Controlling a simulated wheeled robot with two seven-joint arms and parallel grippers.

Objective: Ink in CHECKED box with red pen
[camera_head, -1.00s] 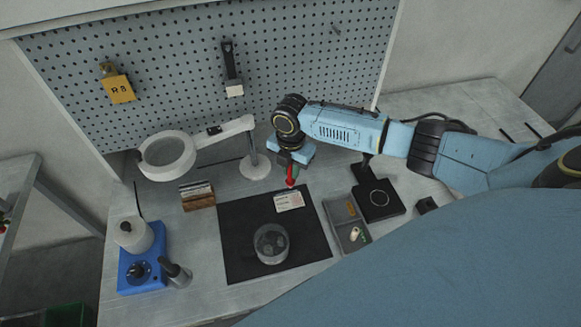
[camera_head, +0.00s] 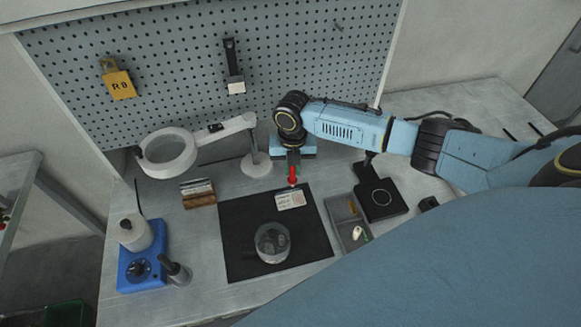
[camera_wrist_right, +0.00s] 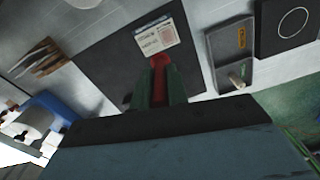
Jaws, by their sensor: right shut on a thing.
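My right gripper (camera_head: 293,170) is shut on the red pen (camera_head: 292,180) and holds it close to the far edge of the black mat. The red pen also shows between the fingers in the right wrist view (camera_wrist_right: 159,68). A small white printed card (camera_head: 290,200) lies on the mat, just in front of the pen. The card shows in the right wrist view (camera_wrist_right: 156,36) beyond the pen. Its CHECKED box is too small to make out, and whether the pen touches the card cannot be told. My left gripper is not in view.
The black mat (camera_head: 240,217) also bears a round clear container (camera_head: 272,242). A grey tray (camera_head: 343,238) and a black square device (camera_head: 380,198) stand to the right. A magnifier lamp (camera_head: 168,153), a wooden holder (camera_head: 199,200) and a blue device (camera_head: 133,270) stand to the left.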

